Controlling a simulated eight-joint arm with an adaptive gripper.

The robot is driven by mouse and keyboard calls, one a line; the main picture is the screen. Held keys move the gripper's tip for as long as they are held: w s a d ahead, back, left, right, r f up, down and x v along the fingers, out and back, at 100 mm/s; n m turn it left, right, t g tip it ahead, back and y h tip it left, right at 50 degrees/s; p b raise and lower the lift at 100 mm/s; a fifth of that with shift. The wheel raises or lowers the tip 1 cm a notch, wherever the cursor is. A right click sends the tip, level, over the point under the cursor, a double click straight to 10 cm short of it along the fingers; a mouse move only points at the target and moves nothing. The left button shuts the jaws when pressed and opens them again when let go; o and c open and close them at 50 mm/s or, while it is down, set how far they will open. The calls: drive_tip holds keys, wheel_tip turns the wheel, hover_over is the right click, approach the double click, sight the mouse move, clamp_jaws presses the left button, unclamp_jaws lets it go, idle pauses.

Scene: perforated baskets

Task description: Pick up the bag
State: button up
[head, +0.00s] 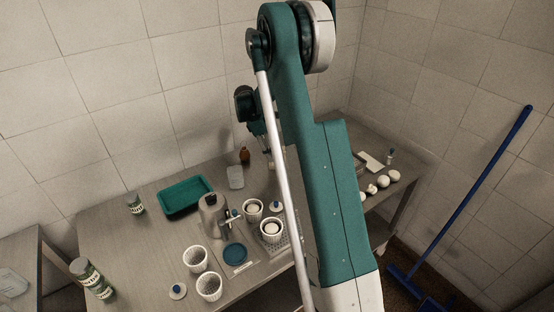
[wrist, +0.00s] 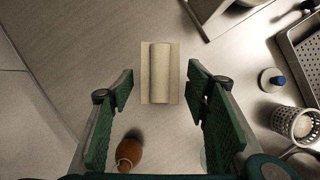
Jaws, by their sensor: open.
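A pale beige rectangular item with a raised, rounded middle strip, apparently the bag (wrist: 147,75), lies flat on the metal table in the wrist view. My gripper (wrist: 161,88) is open, with its green fingers apart on the left and right sides of the bag's lower part in the picture. Nothing is held between them. The height of the fingers above the bag cannot be told. In the head view my gripper (head: 268,150) is partly hidden by my arm, and I cannot make out the bag there.
A brown bottle (wrist: 130,152) stands close below the fingers in the wrist view; a clear container (head: 236,177) stands beside it in the head view. A white perforated basket (wrist: 297,124) and blue-knobbed lid (wrist: 270,79) are to the right. A green tray (head: 186,196) lies farther left.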

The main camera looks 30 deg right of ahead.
drive_tip(key=shift+x, duration=2.05)
drive_tip(key=shift+c, duration=0.4)
drive_tip(key=c, duration=1.2)
drive_tip(key=shift+r, duration=0.2)
drive_tip(key=shift+r, duration=4.8)
